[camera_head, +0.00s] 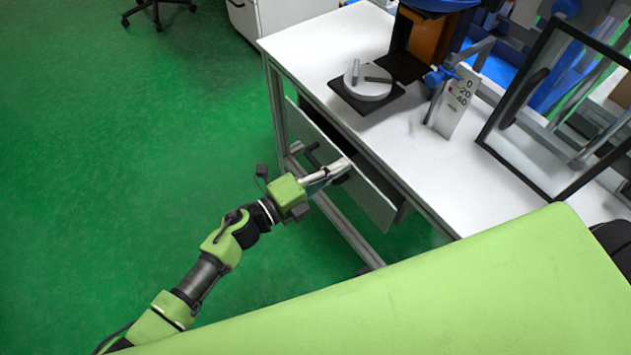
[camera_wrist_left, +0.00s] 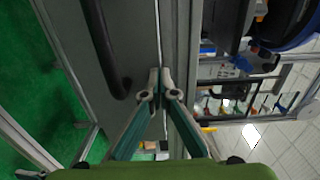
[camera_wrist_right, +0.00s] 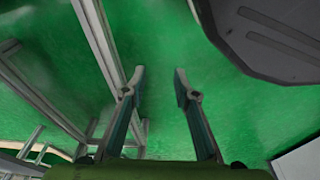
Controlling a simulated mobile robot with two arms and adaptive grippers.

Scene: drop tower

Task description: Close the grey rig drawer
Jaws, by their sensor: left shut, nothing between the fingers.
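The grey rig drawer (camera_head: 372,200) is under the white bench top and stands partly open, with a dark gap behind its front. Its black handle (camera_head: 312,155) shows left of my left gripper (camera_head: 346,167). In the left wrist view, the drawer's grey front (camera_wrist_left: 138,35) and black handle (camera_wrist_left: 105,50) are close. My left gripper (camera_wrist_left: 160,75) is shut and empty, its tips at the drawer front near the edge; I cannot tell whether they touch. My right gripper (camera_wrist_right: 158,74) is open and empty above the green floor; it is not in the head view.
The white bench (camera_head: 315,60) carries a round grey disc (camera_head: 367,88) on a dark plate, a scale marker (camera_head: 455,105) and a black frame (camera_head: 510,165). A grey rail (camera_wrist_right: 97,40) is near my right gripper.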

